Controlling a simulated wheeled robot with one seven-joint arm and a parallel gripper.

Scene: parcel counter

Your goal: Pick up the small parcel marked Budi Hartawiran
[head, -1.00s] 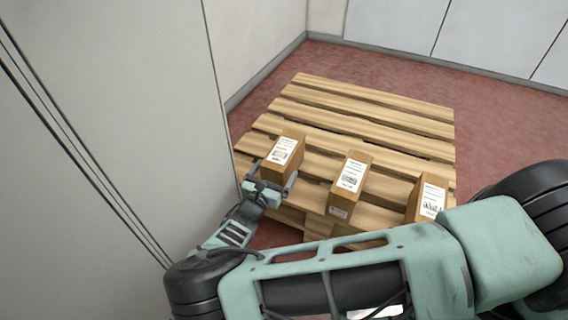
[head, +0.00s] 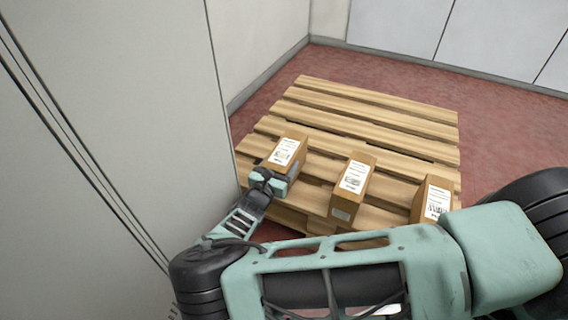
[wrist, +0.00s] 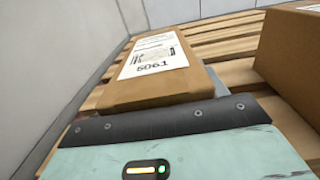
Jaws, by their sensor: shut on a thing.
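Three small brown parcels with white labels stand in a row on the wooden pallet (head: 370,120). My gripper (head: 270,180) is at the left parcel (head: 287,153), shut on its near end. In the wrist view this left parcel (wrist: 145,90) fills the middle, and its label shows the number 5061; the name on it is too small to read. The middle parcel (head: 352,188) stands apart to the right, and the right parcel (head: 431,199) is partly hidden by my arm. No name is readable on any label.
A tall grey panel (head: 120,110) stands close on the left of my gripper. The back of the pallet is bare. Red floor (head: 500,125) lies to the right, with pale walls (head: 440,35) behind. Another parcel (wrist: 295,55) is close on the right in the wrist view.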

